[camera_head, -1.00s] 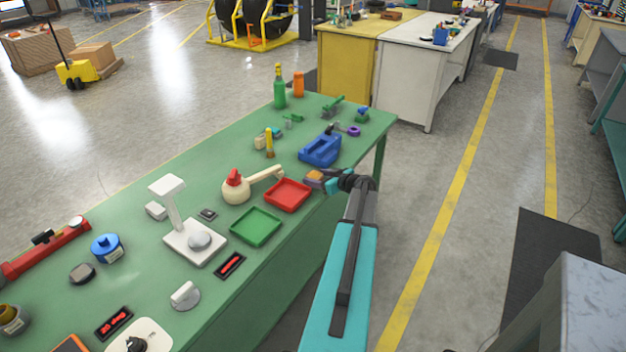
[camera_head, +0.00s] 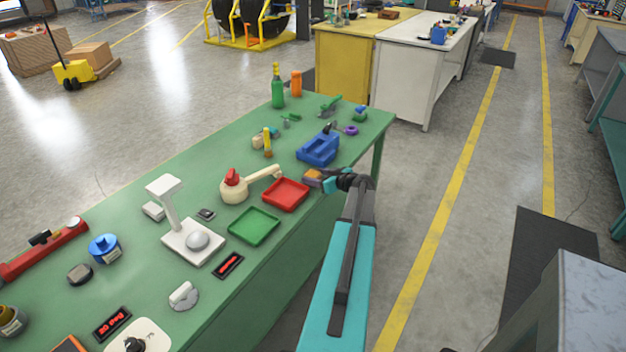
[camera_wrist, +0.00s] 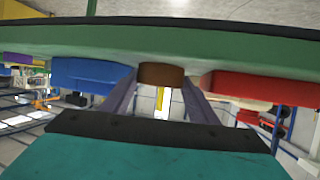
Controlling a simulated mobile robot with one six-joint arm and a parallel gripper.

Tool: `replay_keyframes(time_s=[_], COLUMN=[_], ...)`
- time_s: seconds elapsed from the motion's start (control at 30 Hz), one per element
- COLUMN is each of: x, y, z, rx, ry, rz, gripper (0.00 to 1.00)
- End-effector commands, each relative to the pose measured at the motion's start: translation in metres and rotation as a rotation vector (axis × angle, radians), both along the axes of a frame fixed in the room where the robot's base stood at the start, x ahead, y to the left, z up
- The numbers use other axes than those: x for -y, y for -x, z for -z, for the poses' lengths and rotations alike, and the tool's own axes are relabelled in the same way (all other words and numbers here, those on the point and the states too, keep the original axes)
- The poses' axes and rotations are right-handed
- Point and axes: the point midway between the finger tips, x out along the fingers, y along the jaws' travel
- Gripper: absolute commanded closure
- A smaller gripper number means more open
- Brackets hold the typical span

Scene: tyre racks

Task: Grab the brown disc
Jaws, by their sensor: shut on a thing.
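The brown disc (camera_wrist: 161,75) is between the two fingers of my gripper (camera_wrist: 162,88) in the wrist view, with a finger against each side. In the head view my gripper (camera_head: 318,181) is at the right edge of the green table, shut on the brown disc (camera_head: 313,174), which looks orange-brown there. The disc is just right of the red tray and in front of the blue vise-like block. I cannot tell whether it still touches the table top.
The red tray (camera_head: 286,194) and blue block (camera_head: 318,149) are close to my gripper. A green tray (camera_head: 253,226), a cream tool with a red knob (camera_head: 234,189) and a white scale (camera_head: 193,243) also stand on the green table (camera_head: 130,225).

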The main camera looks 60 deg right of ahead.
Motion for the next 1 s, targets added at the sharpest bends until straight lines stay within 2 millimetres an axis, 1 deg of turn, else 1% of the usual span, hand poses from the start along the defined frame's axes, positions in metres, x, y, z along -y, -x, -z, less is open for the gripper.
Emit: replay_keyframes(time_s=[0.27, 0.47, 1.0], x=[0.000, -0.001, -0.045], y=[0.000, 0.000, 0.078], z=[-0.012, -0.033, -0.041], rx=[0.000, 0.001, 0.001], ry=[0.002, 0.003, 0.001], rz=[-0.001, 0.000, 0.003], gripper=[0.75, 0.75, 0.75])
